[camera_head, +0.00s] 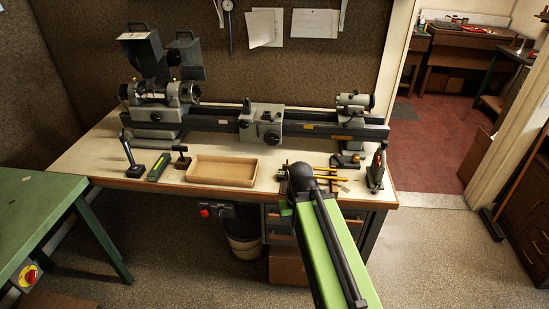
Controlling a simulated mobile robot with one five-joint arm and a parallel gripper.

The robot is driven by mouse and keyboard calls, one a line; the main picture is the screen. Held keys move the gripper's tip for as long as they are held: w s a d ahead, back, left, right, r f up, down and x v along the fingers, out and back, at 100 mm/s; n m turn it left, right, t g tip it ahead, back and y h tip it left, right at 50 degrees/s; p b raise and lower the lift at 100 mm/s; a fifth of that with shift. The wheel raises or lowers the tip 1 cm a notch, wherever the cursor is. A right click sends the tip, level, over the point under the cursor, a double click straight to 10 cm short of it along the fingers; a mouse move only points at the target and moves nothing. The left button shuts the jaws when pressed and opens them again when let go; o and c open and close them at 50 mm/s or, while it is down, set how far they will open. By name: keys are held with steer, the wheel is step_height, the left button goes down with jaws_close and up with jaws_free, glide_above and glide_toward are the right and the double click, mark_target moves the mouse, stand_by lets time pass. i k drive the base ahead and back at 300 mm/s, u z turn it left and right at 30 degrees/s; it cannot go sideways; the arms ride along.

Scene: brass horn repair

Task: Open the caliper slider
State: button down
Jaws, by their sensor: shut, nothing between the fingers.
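A long, thin grey tool with a round dial (229,22) hangs upright on the brown back wall, above the lathe. It looks like a dial caliper, but its top is near the picture's edge and too small to show how its slider stands. My green arm reaches up from the lower right, and its dark joint is over the front of the bench. My gripper's fingers cannot be made out; the arm hides what is behind that joint. The wall tool is well beyond and above the visible arm.
A lathe (262,126) spans the bench (110,160). In front are an empty wooden tray (222,171), a green-and-black bar (158,167), small stands and several yellow-handled tools (330,178). A green table (35,215) stands left.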

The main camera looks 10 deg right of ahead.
mark_target(281, 173)
steer(key=i, duration=0.35)
steer(key=u, duration=0.8)
steer(key=k, duration=0.35)
steer(key=u, duration=0.35)
steer(key=i, duration=0.45)
steer(key=z, duration=1.3)
